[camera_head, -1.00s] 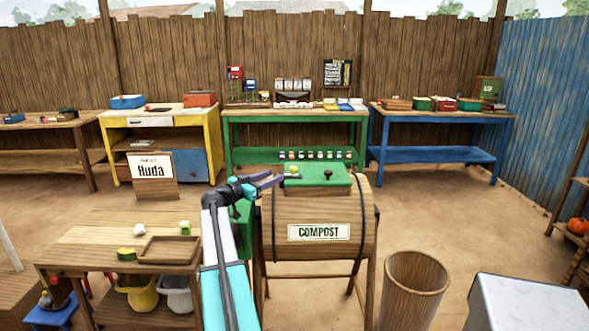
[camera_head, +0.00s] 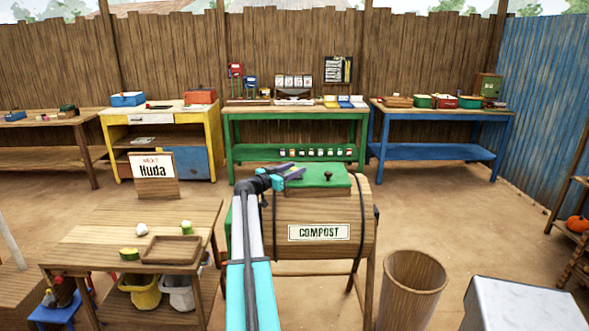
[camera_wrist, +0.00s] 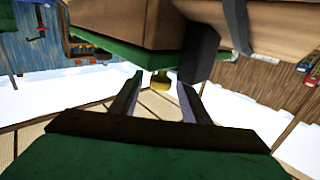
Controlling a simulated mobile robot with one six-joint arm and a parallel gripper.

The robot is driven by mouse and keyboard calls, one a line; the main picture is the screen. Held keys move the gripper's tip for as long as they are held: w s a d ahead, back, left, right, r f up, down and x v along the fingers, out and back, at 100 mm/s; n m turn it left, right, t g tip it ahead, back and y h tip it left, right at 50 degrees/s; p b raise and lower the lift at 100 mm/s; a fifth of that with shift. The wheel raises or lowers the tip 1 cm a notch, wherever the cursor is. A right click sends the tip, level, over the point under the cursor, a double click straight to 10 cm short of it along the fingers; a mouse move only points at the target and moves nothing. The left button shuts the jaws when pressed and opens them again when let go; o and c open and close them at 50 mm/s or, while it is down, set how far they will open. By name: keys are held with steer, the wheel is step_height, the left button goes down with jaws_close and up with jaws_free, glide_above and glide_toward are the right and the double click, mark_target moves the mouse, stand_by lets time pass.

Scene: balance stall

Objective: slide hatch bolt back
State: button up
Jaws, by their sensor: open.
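The compost barrel (camera_head: 275,225) has a green hatch (camera_head: 325,180) on top with a dark knob (camera_head: 328,175) on it. My gripper (camera_head: 295,172) is at the left part of the hatch and hides the bolt in the head view. In the wrist view, a small yellow bolt knob (camera_wrist: 160,80) shows between the tips of my open gripper (camera_wrist: 158,88), beside the green hatch edge (camera_wrist: 105,55). The fingers are apart. I cannot tell whether either finger touches the knob.
A bin (camera_head: 412,290) stands right of the barrel. A wooden table (camera_head: 100,240) with a tray (camera_head: 172,250) stands to the left, and a pale box (camera_head: 525,300) at the front right. Open ground lies behind the barrel.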

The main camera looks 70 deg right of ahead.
steer(key=shift+d, duration=0.1)
jaws_close()
steer(key=shift+s+f, duration=0.1)
steer(key=shift+s, duration=0.05)
steer(key=shift+s+d+f+b, duration=0.15)
steer(key=shift+s+b, duration=0.15)
steer(key=shift+b, duration=0.3)
steer(key=shift+s+d+b, duration=0.3)
steer(key=shift+s+b, duration=0.5)
steer(key=shift+b, duration=0.2)
steer(key=shift+s+d+r+b, duration=0.15)
steer(key=shift+s+r+b, duration=0.05)
steer(key=shift+s+b, duration=0.2)
